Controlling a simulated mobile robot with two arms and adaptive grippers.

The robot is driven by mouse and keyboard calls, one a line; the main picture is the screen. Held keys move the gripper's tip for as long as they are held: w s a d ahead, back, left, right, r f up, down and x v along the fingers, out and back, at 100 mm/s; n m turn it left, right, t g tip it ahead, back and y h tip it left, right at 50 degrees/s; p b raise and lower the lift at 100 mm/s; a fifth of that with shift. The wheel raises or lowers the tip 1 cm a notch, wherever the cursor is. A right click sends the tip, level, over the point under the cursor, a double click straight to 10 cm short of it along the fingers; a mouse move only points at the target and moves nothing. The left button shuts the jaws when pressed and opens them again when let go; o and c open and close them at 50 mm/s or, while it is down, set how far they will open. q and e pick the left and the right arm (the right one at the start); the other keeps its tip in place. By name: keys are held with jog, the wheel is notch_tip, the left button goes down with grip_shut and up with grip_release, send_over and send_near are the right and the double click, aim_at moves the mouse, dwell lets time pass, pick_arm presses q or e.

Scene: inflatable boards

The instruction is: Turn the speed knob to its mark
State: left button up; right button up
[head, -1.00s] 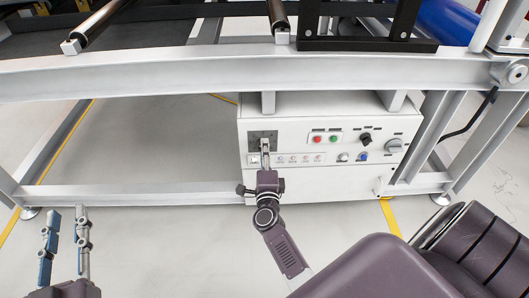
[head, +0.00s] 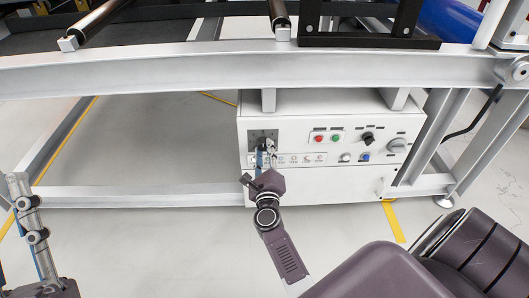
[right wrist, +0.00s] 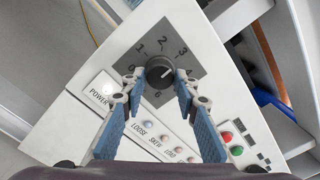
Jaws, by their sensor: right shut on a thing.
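The speed knob (right wrist: 159,70) is a round black knob on a grey dial plate (right wrist: 190,45) with numbers around it. In the head view the plate (head: 256,134) is at the upper left of the white control box. A pale pointer line shows on the knob, towards the right side of the dial; its exact reading is hard to tell. My right gripper (right wrist: 157,75) is shut on the knob, one blue-padded finger on each side. It also shows in the head view (head: 266,146), hiding most of the knob. My left gripper (head: 18,182) is at the left edge, away from the box, its opening unclear.
The white control box (head: 330,180) also carries a red button (head: 318,139), a green button (head: 336,138), a black selector (head: 368,138) and a grey rotary switch (head: 397,146). A grey steel beam (head: 150,73) runs above. Open floor lies left of the box.

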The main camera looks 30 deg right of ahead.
pick_arm(q)
jog(key=shift+s+r, duration=0.25)
pick_arm(e)
jog(key=shift+f, duration=0.1)
jog(key=o, duration=1.1)
